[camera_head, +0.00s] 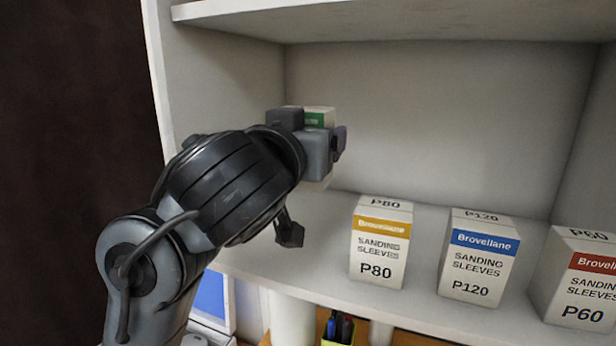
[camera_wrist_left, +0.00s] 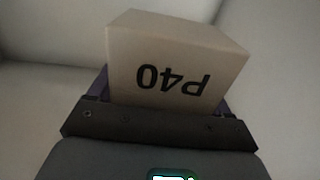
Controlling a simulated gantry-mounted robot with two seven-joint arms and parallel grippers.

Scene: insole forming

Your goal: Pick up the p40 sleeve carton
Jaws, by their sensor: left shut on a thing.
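The P40 carton (camera_wrist_left: 175,50) fills the middle of the left wrist view, with its "P40" lettering upside down. My left gripper (camera_wrist_left: 170,100) is shut on it, with a purple finger at each side. The carton appears held above the shelf board. My right gripper is not in view.
A P80 carton (camera_head: 380,248), a P120 carton (camera_head: 478,262) and a P60 carton (camera_head: 585,285) stand in a row on the white shelf (camera_head: 425,306). An upper shelf board (camera_head: 400,22) hangs over them. Pens in a holder (camera_head: 338,330) are below.

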